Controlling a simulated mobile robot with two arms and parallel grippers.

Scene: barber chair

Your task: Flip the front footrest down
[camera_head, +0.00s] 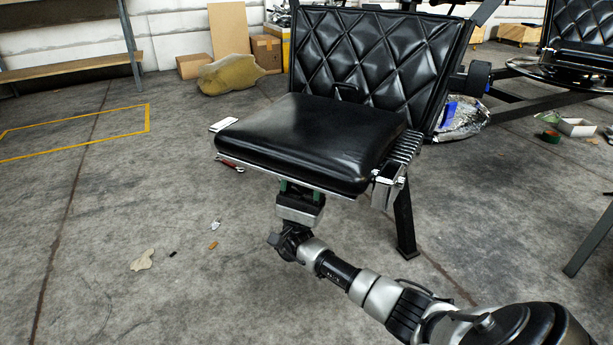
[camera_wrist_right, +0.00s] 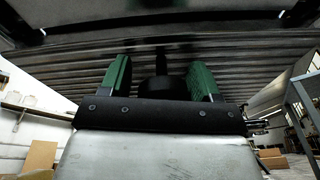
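The black barber chair seat (camera_head: 305,140) has a chrome edge along its front and a ribbed metal piece (camera_head: 405,148) at its right side. In the right wrist view a ribbed metal panel (camera_wrist_right: 65,75) spans above and ahead of my gripper; it appears to be the footrest, but I cannot tell for sure. My right gripper (camera_head: 291,187) points up beneath the seat's front edge. The same gripper (camera_wrist_right: 160,75) has its green fingers apart, with a dark part between them. Whether the fingertips touch the panel is unclear. My left gripper is out of view.
A quilted black backrest (camera_head: 372,60) stands behind the seat. A dark metal leg (camera_head: 404,222) is right of my forearm. Boxes (camera_head: 266,50) and a tan sack (camera_head: 231,75) lie at the back. The floor at the left is mostly clear, with small scraps.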

